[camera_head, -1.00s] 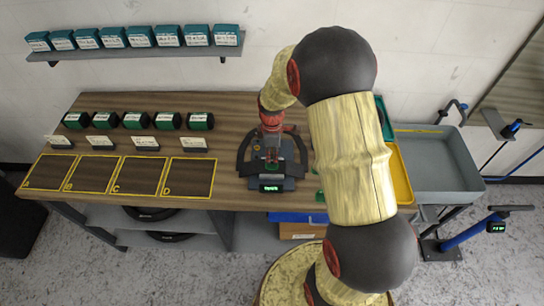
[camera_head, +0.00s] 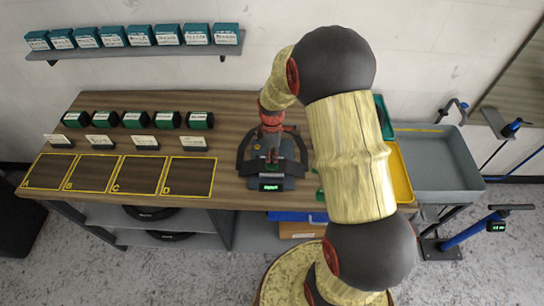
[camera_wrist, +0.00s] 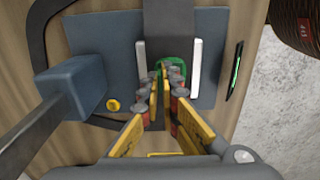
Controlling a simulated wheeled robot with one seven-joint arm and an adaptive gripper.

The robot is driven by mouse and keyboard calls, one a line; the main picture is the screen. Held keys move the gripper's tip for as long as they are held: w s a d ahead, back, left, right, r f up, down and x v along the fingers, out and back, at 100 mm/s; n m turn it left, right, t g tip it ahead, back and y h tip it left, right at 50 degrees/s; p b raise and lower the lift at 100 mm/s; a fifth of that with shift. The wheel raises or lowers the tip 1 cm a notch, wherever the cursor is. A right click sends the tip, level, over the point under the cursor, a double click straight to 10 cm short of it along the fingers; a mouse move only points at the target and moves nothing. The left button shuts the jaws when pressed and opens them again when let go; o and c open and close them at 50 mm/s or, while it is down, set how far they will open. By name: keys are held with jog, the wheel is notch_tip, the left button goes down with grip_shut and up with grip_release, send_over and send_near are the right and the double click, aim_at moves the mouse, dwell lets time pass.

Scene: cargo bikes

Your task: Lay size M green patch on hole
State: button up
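My gripper (camera_wrist: 170,90) points down over the blue-grey repair stand (camera_wrist: 112,50). Its two yellow fingers run close together, with a narrow gap. A green patch (camera_wrist: 176,62) shows at the fingertips, over the grey strip of tube on the stand. I cannot tell whether the fingers grip the patch or only touch it. The hole is not visible; the patch and fingers cover that area. In the head view the stand (camera_head: 284,184) sits at the bench's front edge with a black tube looped around it, and my gripper (camera_head: 272,158) is above its middle.
Outlined squares A to D (camera_head: 140,175) lie empty on the bench at left, with several green-and-black rolls (camera_head: 134,119) behind. Boxes line the wall shelf (camera_head: 140,52). A yellow tray (camera_head: 402,178) and grey bin (camera_head: 440,165) are at right.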

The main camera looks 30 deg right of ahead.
jog(key=o, duration=0.5)
jog(key=shift+o, duration=0.2)
notch_tip(320, 180, up, 12)
dwell(0.4)
